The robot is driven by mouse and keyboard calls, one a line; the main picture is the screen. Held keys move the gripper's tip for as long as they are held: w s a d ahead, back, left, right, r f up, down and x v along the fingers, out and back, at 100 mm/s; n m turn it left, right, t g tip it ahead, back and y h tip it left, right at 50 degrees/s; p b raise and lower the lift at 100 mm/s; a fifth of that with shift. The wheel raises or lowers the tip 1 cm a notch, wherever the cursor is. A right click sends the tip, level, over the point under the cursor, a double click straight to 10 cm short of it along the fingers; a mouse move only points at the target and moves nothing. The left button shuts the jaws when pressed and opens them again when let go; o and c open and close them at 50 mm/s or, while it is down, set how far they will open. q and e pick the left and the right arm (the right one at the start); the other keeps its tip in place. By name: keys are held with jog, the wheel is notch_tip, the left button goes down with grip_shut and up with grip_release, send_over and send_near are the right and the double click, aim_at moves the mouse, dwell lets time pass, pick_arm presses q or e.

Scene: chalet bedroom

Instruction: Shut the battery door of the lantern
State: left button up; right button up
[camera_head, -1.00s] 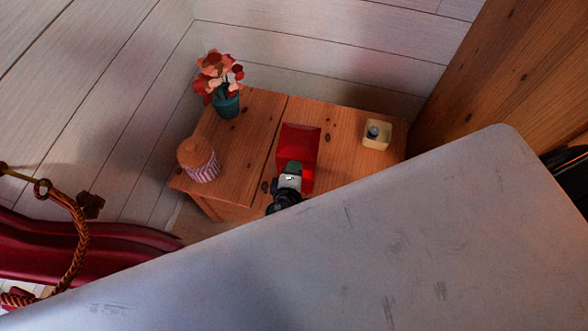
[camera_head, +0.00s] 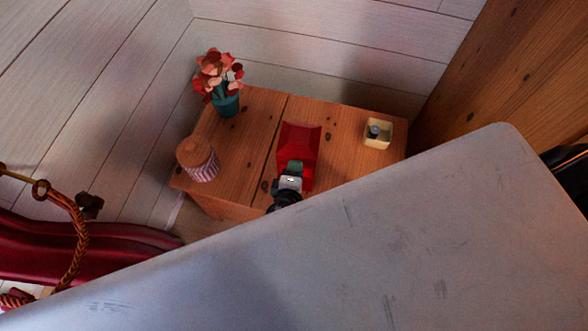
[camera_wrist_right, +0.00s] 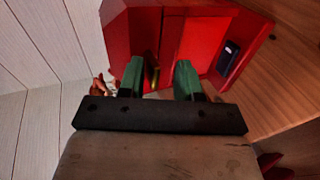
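The red lantern (camera_head: 299,143) stands on the wooden bedside cabinet in the head view. My right gripper (camera_head: 291,170) is at its near side. In the right wrist view the lantern's red body (camera_wrist_right: 190,28) fills the top middle. The green fingers of my right gripper (camera_wrist_right: 160,72) are apart, close against its red faces. A dark gap with a gold-brown strip inside (camera_wrist_right: 152,72) shows between the fingers. I cannot tell clearly which red panel is the battery door, or whether a finger touches it. My left gripper is not in view.
Plank walls close off the back. A red curved piece with a braided rope (camera_head: 80,245) is at left.

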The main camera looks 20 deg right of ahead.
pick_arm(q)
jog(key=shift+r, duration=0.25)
pick_arm(e)
jog(key=v, duration=1)
jog(key=shift+s+a, duration=0.15)
jog(key=shift+a, duration=0.05)
